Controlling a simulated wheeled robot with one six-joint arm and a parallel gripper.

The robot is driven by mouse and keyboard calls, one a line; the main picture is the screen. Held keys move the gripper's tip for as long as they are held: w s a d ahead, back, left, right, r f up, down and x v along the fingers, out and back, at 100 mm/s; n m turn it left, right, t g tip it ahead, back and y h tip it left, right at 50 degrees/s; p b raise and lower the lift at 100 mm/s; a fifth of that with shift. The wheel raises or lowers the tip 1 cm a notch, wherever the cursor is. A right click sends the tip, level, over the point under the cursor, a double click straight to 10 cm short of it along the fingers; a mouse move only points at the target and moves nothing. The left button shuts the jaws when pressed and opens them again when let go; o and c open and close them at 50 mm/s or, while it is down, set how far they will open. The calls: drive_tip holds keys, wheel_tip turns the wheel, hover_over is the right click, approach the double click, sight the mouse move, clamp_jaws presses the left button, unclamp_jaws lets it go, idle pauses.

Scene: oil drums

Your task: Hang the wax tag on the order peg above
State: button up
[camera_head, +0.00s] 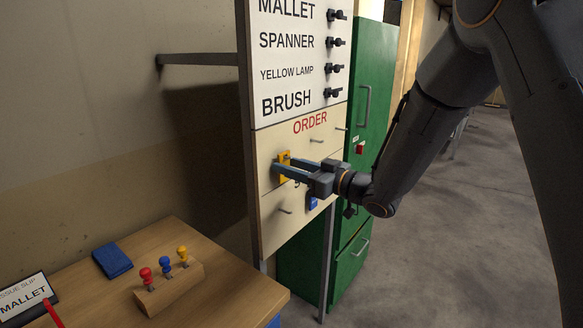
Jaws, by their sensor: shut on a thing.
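A yellow tag (284,179) is between the fingertips of my gripper (281,168), against or very near the pale lower panel of the board (268,215). My gripper is shut on this tag; its fingers hide part of it. No wording can be read on the tag, so I cannot tell whether it is the wax tag. The red word ORDER (310,123) stands above. A bare peg (317,140) sticks out above and right of the tag, with another peg (342,128) further right. Whether a peg is behind the yellow tag is hidden.
A blue tag (312,203) is just below my gripper, and a bare peg (286,211) is at lower left. Black knobs (337,42) line the upper board. A green cabinet (372,75) stands behind. A bench (225,290) holds a block with colored stamps (168,285).

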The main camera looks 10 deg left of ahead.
idle(0.4)
drive_tip(key=o, duration=1.1)
drive_tip(key=d+f+m+t+h+b, duration=0.1)
drive_tip(key=d+f+m+h, duration=0.25)
drive_tip(key=d, duration=0.55)
drive_tip(key=d+f+m+t+h+b, duration=0.1)
drive_tip(key=d+f+m+h, duration=0.15)
drive_tip(key=d+h, duration=0.45)
drive_tip(key=d+f+m+t+h+b, duration=0.1)
drive_tip(key=d+f+m+h, duration=0.15)
drive_tip(key=d, duration=0.85)
drive_tip(key=s+d+f+m+g+h, duration=0.35)
drive_tip(key=s+d+f, duration=0.25)
drive_tip(key=s+d, duration=0.5)
drive_tip(key=s+f+m+g, duration=0.1)
drive_tip(key=s+g, duration=0.4)
drive_tip(key=s, duration=0.9)
drive_tip(key=shift+f+m, duration=0.3)
drive_tip(key=shift+f, duration=0.35)
